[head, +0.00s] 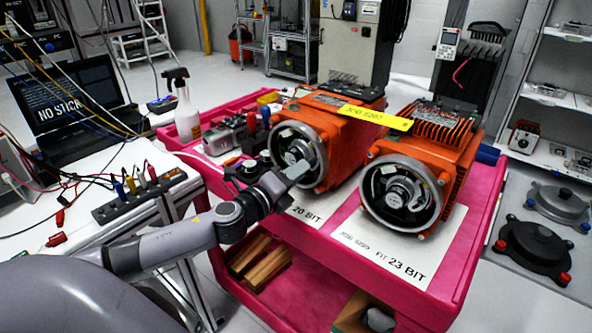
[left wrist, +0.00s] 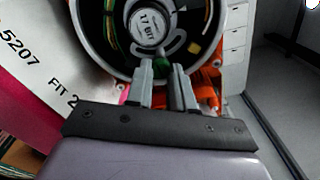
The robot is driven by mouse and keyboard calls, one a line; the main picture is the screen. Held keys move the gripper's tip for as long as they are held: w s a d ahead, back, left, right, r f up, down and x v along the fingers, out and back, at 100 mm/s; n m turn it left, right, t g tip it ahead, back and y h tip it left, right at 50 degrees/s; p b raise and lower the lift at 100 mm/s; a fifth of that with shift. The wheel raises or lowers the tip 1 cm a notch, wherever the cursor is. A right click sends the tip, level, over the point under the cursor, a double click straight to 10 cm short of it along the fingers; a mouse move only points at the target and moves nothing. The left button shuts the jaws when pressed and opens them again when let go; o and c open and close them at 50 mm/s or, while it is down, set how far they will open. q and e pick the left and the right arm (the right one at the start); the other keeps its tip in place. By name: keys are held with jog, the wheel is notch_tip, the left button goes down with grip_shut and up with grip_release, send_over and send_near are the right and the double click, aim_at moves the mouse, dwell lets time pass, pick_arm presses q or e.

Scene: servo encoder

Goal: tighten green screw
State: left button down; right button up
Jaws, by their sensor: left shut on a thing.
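The left orange servo motor (head: 345,113) stands on the pink cart with its round encoder housing (head: 277,150) open toward me. In the left wrist view a dark ring-shaped housing (left wrist: 92,35) surrounds a centre disc marked 17 BIT (left wrist: 148,24). The green screw (left wrist: 161,63) shows between the fingertips of my left gripper (left wrist: 162,72), just below that disc. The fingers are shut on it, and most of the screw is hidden. My right gripper is not in view.
A second orange motor (head: 425,142) with an open encoder stands close on the right. The pink cart (head: 480,225) carries both, with a spray bottle (head: 184,108) at its back left. A white table with a laptop (head: 78,108) and a terminal strip (head: 140,197) is at left.

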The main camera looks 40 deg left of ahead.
pick_arm(q)
jog(key=shift+f+m, duration=0.1)
jog(key=shift+m, duration=0.4)
jog(key=c, duration=1)
grip_release()
jog(key=shift+s, duration=0.1)
jog(key=shift+o, duration=0.2)
jog(key=s+b, duration=0.1)
jog(key=s, duration=0.6)
jog(key=shift+a, duration=0.25)
